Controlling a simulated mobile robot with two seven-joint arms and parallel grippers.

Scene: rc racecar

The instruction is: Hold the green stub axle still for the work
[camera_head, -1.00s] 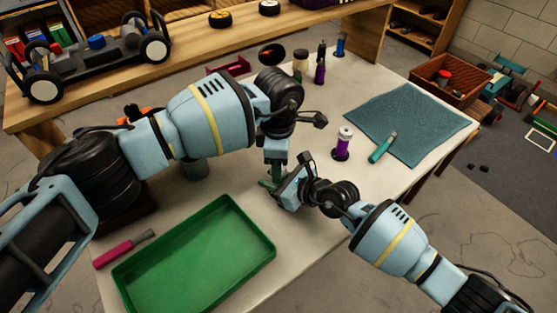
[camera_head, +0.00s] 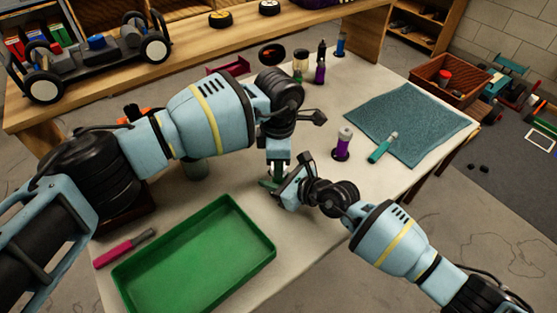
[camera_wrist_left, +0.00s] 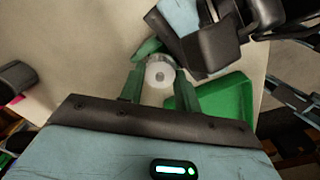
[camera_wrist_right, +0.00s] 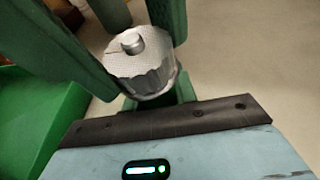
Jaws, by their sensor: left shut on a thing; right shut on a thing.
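My left gripper (camera_head: 279,171) points down from above, and my right gripper (camera_head: 276,186) reaches in from the right. They meet just above the table, behind the green tray. A silver, ribbed round piece with a small stud (camera_wrist_right: 140,70) sits between my left fingers; it also shows in the left wrist view (camera_wrist_left: 160,73). My left gripper is shut on it. The green stub axle (camera_wrist_left: 149,47) is mostly hidden under it, in my right gripper, which is shut on it. Its green is hard to tell from my green fingers.
The green tray (camera_head: 262,249) lies at the front, with a pink-handled tool (camera_head: 120,249) left of it. Right of my grippers stand a purple bottle (camera_head: 343,146) and a blue mat (camera_head: 427,125) with a teal-handled tool (camera_head: 381,148). Several bottles stand behind.

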